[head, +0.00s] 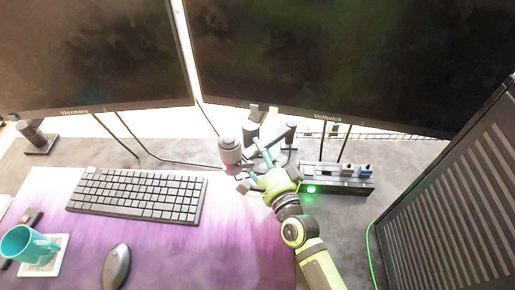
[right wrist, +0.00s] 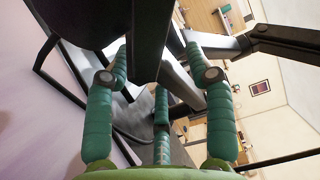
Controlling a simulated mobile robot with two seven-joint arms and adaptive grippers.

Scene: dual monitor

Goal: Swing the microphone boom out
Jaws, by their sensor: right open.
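The grey microphone (head: 230,152) hangs over the desk in front of the gap between the two monitors. Dark links of its boom (head: 289,133) show just right of it, behind my right gripper. My right gripper (head: 262,158) is at the boom, close to the right of the microphone. In the right wrist view, the open green fingers (right wrist: 160,65) stand on either side of a dark bar (right wrist: 147,35), which looks like part of the boom. I cannot tell whether they touch it. The gripper and arm hide part of the boom's base. My left gripper is not in view.
Two large monitors (head: 90,50) (head: 340,60) stand behind. A dock with a green light (head: 340,184) sits right of my gripper, and a dark computer case (head: 450,190) at far right. Keyboard (head: 137,194), mouse (head: 117,266) and teal mug (head: 24,246) are left.

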